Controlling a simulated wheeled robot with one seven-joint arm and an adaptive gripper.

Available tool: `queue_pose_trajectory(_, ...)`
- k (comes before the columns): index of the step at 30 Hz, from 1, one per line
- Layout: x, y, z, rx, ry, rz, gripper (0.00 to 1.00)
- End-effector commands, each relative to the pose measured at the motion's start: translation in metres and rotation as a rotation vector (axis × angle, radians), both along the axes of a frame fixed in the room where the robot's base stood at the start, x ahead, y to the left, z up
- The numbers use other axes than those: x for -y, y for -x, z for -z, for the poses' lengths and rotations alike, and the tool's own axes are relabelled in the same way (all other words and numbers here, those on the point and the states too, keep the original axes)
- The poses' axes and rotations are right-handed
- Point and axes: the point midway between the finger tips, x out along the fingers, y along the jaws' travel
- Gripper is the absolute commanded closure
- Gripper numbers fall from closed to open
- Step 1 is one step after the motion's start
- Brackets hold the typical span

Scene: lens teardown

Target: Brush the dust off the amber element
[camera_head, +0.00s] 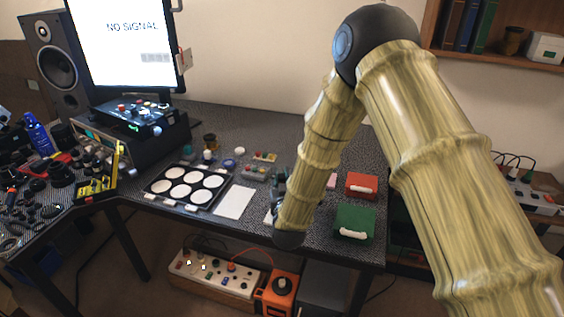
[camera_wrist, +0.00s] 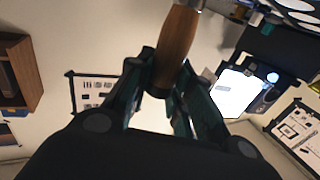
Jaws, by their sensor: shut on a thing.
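My gripper (camera_wrist: 166,84) is shut on a wooden brown handle (camera_wrist: 177,45) in the wrist view. A pale metal collar shows at the handle's upper end; what lies beyond is out of frame, so I cannot see bristles. In the head view my arm hides most of the gripper, above the desk's front part. I cannot make out the amber element for certain. A small brown-amber jar-like thing (camera_head: 209,141) stands at the back of the desk. A black tray with several white round pads (camera_head: 160,186) lies left of my arm; part of it shows in the wrist view (camera_wrist: 298,18).
A white sheet (camera_head: 235,202) lies right of the tray. Red (camera_head: 361,184) and green (camera_head: 355,224) boxes stand right of my arm. Small parts (camera_head: 257,172) lie behind the sheet. A monitor (camera_head: 122,45) and crowded side bench are at left. The desk's back right is clear.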

Motion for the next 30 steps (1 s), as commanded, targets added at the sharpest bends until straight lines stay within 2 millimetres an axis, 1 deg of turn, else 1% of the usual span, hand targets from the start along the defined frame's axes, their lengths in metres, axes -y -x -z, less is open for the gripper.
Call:
queue_pose_trajectory(1,0.000,0.000,-0.007,-0.001,0.000,-0.001,0.97)
queue_pose_trajectory(16,-0.003,0.000,-0.050,-0.001,0.000,-0.004,0.97)
queue_pose_trajectory(20,-0.003,0.000,-0.055,-0.001,0.000,-0.004,0.97)
queue_pose_trajectory(30,-0.003,0.000,-0.054,-0.001,0.000,-0.004,0.97)
